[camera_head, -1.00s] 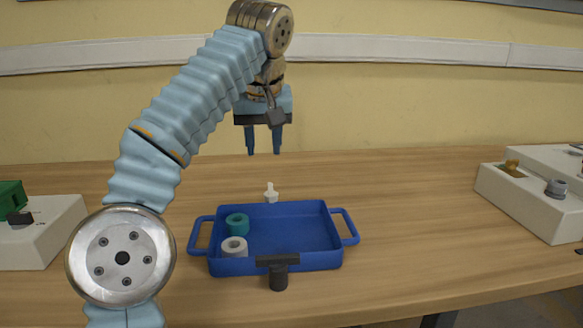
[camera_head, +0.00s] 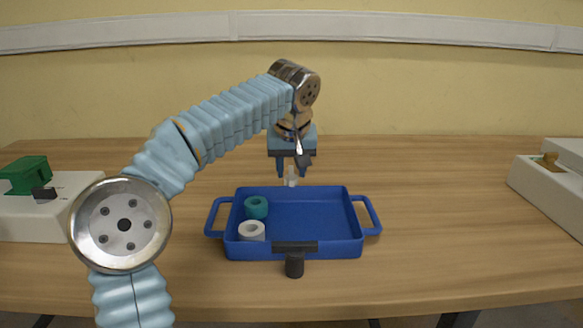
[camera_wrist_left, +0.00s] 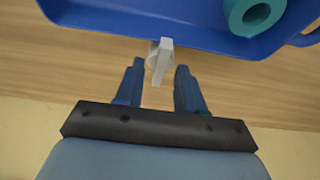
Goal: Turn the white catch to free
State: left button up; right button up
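The white catch (camera_head: 291,178) stands at the far edge of the blue tray (camera_head: 308,250). In the left wrist view the catch (camera_wrist_left: 160,60) shows as a pale upright tab close to the tray wall. My left gripper (camera_head: 294,174) is over the catch with its fingers pointing down. In the left wrist view the gripper (camera_wrist_left: 158,78) is open, its two blue fingers apart, with the catch between and just beyond the tips. I cannot tell whether either finger touches it. A black catch (camera_head: 295,260) stands at the tray's near edge. My right gripper is not in view.
A teal ring (camera_head: 256,207) and a white ring (camera_head: 251,230) lie in the left part of the tray. A pale box with a green part (camera_head: 25,175) stands at the left. Another pale box (camera_head: 550,185) stands at the right.

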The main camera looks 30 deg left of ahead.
pick_arm(q)
jog(key=shift+f, duration=0.2)
grip_shut()
